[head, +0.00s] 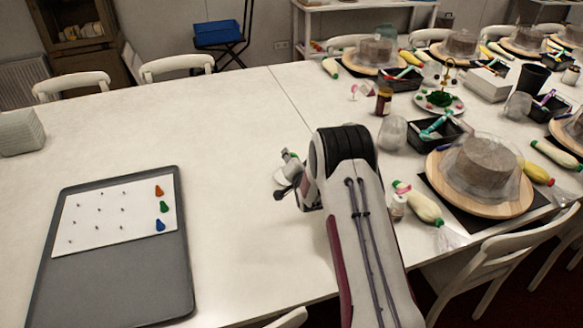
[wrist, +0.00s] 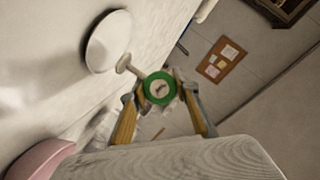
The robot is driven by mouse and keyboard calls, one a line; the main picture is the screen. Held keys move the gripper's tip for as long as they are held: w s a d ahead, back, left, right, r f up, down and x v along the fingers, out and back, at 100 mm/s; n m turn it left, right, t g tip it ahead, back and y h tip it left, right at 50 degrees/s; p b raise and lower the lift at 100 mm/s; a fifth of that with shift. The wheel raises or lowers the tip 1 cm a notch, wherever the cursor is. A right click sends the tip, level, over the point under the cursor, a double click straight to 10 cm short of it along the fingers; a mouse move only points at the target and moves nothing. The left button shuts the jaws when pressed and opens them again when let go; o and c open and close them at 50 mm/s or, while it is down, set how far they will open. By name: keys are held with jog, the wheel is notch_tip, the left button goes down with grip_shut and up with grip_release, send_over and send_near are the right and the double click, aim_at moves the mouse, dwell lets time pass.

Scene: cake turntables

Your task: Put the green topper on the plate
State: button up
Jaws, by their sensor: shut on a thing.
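My gripper (wrist: 155,92) is shut on the green topper (wrist: 149,99), which shows in the wrist view as a green ring around a pale centre with a dark mark. A pale stem with a knobbed end sticks out beside it toward the plate. The white round plate (wrist: 108,41) is on the table, apart from the topper in that view. In the head view, my gripper (head: 287,172) is low over the middle of the table. A sliver of the plate (head: 279,176) shows there; my gripper hides most of it.
A dark tray (head: 120,285) with a white sheet, several small pegs and orange, green and blue pieces lies at left. Cake turntables (head: 509,207), piping bags (head: 418,205), jars and black boxes crowd the right. The table between tray and gripper is clear.

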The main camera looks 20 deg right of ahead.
jog(key=shift+f, duration=1.85)
jog(key=shift+f, duration=0.1)
jog(key=o, duration=0.8)
jog(key=shift+v, duration=6.05)
jog(key=shift+w+r, duration=0.1)
jog(key=shift+r, duration=0.15)
